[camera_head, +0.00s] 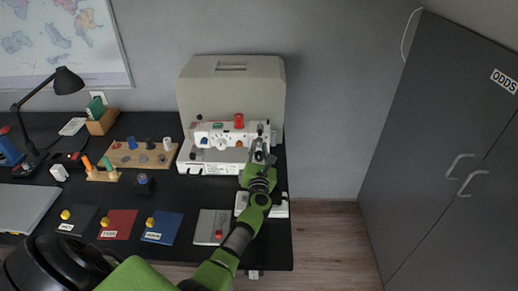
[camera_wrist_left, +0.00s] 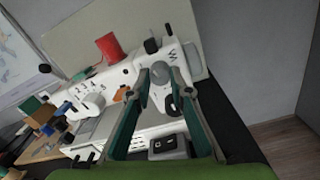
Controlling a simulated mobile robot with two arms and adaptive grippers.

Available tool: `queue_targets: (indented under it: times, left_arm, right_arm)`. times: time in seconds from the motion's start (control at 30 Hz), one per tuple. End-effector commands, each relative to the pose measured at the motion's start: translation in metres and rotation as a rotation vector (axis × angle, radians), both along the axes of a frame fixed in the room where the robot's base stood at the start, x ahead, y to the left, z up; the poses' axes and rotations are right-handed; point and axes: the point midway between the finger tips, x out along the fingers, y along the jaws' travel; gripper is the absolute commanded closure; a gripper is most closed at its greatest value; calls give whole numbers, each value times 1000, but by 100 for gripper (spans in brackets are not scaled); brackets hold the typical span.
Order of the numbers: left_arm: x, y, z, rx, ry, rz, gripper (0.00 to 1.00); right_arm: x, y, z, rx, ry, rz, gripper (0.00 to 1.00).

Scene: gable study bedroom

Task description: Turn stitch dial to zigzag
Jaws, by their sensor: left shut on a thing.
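The white sewing machine (camera_head: 228,135) stands near the back of the black desk. In the left wrist view its body (camera_wrist_left: 120,75) fills the middle. A grey round stitch dial (camera_wrist_left: 160,74) sits on its front. A dark zigzag mark (camera_wrist_left: 173,57) is printed just above and right of the dial. My left gripper (camera_head: 261,146) reaches the machine's right end. In the left wrist view my left gripper (camera_wrist_left: 158,72) is shut on the dial, one fingertip at each side. The dial's pointer is too small to read. My right gripper is not in view.
A red thread spool (camera_wrist_left: 109,47) stands on the machine top. A beige machine cover (camera_head: 231,85) stands behind it. A wooden tray (camera_head: 141,154) with bobbins lies to the left. Coloured folders (camera_head: 118,225) lie along the desk front. A grey wardrobe (camera_head: 430,130) stands at right.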

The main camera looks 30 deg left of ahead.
Motion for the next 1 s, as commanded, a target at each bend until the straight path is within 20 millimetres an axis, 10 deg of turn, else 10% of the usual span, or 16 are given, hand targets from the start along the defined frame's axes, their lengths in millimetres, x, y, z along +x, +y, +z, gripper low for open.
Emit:
queue_targets:
  times: [1.0]
  left_arm:
    - [0,-1,-1,652,401,-1,100]
  right_arm:
    - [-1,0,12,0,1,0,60]
